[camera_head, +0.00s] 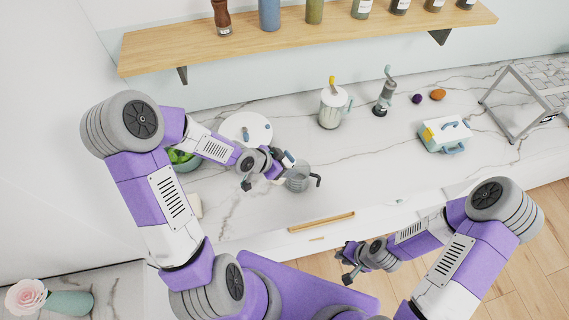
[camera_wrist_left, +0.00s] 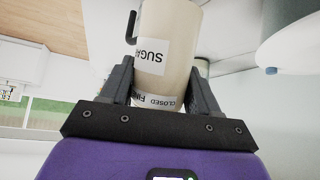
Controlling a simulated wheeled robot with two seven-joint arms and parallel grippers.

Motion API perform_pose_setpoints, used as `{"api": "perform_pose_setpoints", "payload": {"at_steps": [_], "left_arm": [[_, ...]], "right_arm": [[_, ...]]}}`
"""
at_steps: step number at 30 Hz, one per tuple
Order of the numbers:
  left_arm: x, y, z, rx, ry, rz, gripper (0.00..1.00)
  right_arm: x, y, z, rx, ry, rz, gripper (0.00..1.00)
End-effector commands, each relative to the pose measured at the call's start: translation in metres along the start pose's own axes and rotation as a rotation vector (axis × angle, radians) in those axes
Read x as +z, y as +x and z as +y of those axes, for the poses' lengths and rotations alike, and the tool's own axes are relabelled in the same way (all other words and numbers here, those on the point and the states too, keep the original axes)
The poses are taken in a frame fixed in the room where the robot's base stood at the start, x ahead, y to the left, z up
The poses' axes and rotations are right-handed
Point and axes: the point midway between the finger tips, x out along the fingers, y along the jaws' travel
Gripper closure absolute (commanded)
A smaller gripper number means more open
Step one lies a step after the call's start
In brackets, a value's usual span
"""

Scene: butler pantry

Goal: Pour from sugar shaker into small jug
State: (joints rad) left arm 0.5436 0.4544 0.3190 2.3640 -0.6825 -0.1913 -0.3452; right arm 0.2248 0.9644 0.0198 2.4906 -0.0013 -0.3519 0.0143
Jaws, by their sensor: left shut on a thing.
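My left gripper (camera_head: 279,166) is shut on the sugar shaker (camera_wrist_left: 165,70), a cream cylinder between its fingers in the left wrist view, with a "SUGAR" label and a "CLOSED FINE" band. In the head view the shaker is small and mostly hidden by the gripper, so its tilt is unclear. The small jug (camera_head: 298,178), grey with a dark handle on its right, is on the counter just right of my left gripper. A dark handle beside the shaker in the left wrist view may be the jug's. My right gripper (camera_head: 343,267) is open and empty in front of the counter.
A white round dish (camera_head: 246,130) and a green bowl (camera_head: 186,160) are behind my left arm. A lidded pitcher (camera_head: 331,108), a grinder (camera_head: 384,95) and a butter dish (camera_head: 446,136) stand to the right. A shelf (camera_head: 300,38) hangs above.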

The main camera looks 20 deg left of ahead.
Motion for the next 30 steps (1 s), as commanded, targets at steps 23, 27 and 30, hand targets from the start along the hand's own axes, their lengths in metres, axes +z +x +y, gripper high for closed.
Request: {"api": "perform_pose_setpoints", "payload": {"at_steps": [23,27,30], "left_arm": [[0.009,0.011,0.0,-0.001,0.001,-0.065,0.81],[0.011,0.013,0.0,-0.001,0.001,-0.076,0.81],[0.01,0.013,0.0,-0.002,0.004,-0.102,0.81]], "right_arm": [[-0.001,0.017,0.006,0.0,0.0,0.0,0.8],[-0.001,0.02,0.007,0.0,0.0,0.0,0.8],[-0.001,0.022,0.008,0.0,0.0,0.0,0.8]]}}
